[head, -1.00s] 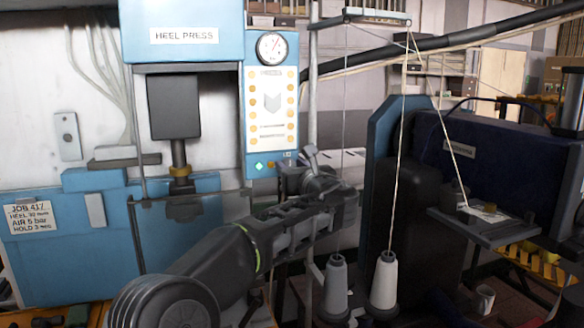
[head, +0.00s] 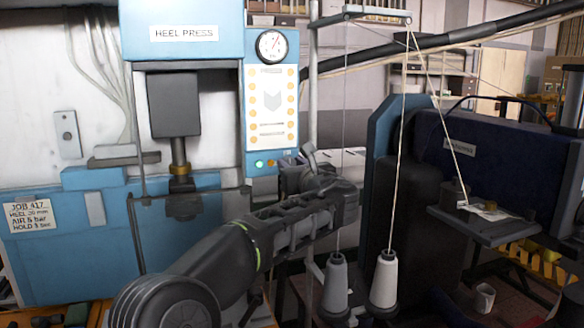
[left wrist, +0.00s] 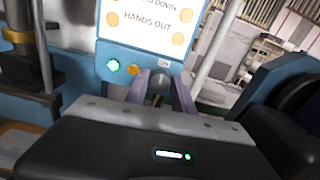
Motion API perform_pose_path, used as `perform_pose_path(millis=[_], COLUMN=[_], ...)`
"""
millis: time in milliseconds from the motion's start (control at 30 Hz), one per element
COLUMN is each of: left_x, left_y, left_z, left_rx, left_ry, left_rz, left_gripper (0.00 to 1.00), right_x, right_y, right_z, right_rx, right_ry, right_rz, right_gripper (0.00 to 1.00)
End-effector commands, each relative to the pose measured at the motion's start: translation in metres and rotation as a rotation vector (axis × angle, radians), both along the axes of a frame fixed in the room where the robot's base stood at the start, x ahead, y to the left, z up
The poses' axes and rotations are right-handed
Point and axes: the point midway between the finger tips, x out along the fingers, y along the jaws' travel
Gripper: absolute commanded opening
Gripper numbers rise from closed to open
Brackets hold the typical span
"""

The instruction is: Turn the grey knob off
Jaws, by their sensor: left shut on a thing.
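The grey knob (left wrist: 160,82) sits low on the blue control panel (left wrist: 200,62), below a small label that seems to read ON, in the left wrist view. My left gripper (left wrist: 160,78) has a finger on each side of the knob and is shut on it. In the head view my left gripper (head: 304,158) is at the panel's lower right corner, and it hides the knob there. The exact angle of the knob is hard to tell. My right gripper is in neither view.
A green lamp (left wrist: 113,65) and an orange lamp (left wrist: 134,69) are left of the knob. The blue heel press (head: 183,17) stands at left, with a gauge (head: 271,45) above the panel. Thread cones (head: 384,280) and a dark machine (head: 500,155) stand at right.

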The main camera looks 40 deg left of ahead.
Motion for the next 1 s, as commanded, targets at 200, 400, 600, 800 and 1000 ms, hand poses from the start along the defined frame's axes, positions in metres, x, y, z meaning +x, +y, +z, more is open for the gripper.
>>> perform_pose_path(millis=[200, 400, 600, 800, 1000], left_x=[0.000, -0.001, -0.001, -0.002, -0.002], left_y=[-0.001, 0.000, 0.000, 0.001, 0.001], left_z=[-0.002, -0.003, -0.004, -0.004, -0.005], left_rx=[-0.063, -0.153, -0.260, -0.369, -0.477], left_ry=[-0.093, -0.224, -0.378, -0.534, -0.690], left_rz=[-0.002, -0.002, -0.002, -0.002, -0.001], left_gripper=[0.00, 0.00, 0.00, 0.00, 0.00], right_x=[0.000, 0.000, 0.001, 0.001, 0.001], right_y=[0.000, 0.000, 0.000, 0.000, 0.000], right_z=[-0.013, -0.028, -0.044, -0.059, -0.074], right_rx=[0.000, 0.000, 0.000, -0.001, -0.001], right_ry=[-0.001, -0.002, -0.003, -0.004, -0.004], right_rz=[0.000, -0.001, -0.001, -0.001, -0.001], right_gripper=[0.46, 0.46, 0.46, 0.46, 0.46])
